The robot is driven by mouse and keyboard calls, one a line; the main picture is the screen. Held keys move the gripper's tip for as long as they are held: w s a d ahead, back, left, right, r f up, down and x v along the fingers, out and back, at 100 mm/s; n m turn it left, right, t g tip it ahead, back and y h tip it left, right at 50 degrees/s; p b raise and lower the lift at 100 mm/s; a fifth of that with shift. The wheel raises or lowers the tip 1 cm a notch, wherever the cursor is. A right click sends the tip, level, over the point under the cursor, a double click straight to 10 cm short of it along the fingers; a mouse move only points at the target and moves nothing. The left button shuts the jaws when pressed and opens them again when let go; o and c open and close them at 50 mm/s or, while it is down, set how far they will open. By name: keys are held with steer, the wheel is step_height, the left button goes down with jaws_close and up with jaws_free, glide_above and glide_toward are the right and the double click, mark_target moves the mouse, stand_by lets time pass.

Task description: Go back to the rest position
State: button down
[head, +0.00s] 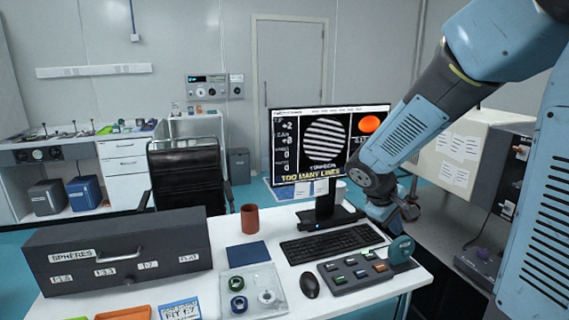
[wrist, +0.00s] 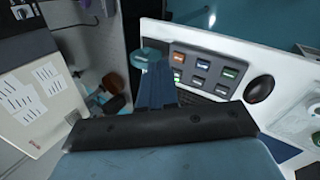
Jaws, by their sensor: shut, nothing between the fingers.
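My gripper (wrist: 156,72) shows in the wrist view as two blue-grey fingers together, shut and empty. They are seen against the edge of the white desk (wrist: 275,40), beside the button panel (wrist: 205,72). In the head view my arm comes in from the upper right and bends down behind the right end of the desk (head: 190,283). There the button panel (head: 368,272) lies on the desk, with a round teal piece (head: 400,249) at its right end. The fingertips are hard to make out in the head view. I cannot tell their height above the desk.
A monitor (head: 325,150) reads "TOO MANY LINES". A keyboard (head: 332,244), mouse (head: 310,285), red-brown cup (head: 250,218), glass tray with rings (head: 252,290) and dark "SPHERES" box (head: 120,250) occupy the desk. A cream cabinet (head: 455,165) stands close behind my arm.

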steer(key=s+a+r+m+t+y, duration=0.1)
steer(key=s+a+r+m+y, duration=0.1)
steer(key=s+r, duration=0.4)
steer(key=s+a+r+m+t+y, duration=0.2)
steer(key=s+r, duration=0.5)
steer(key=s, duration=0.5)
steer(key=shift+m+y, duration=0.9)
steer(key=shift+m, duration=0.3)
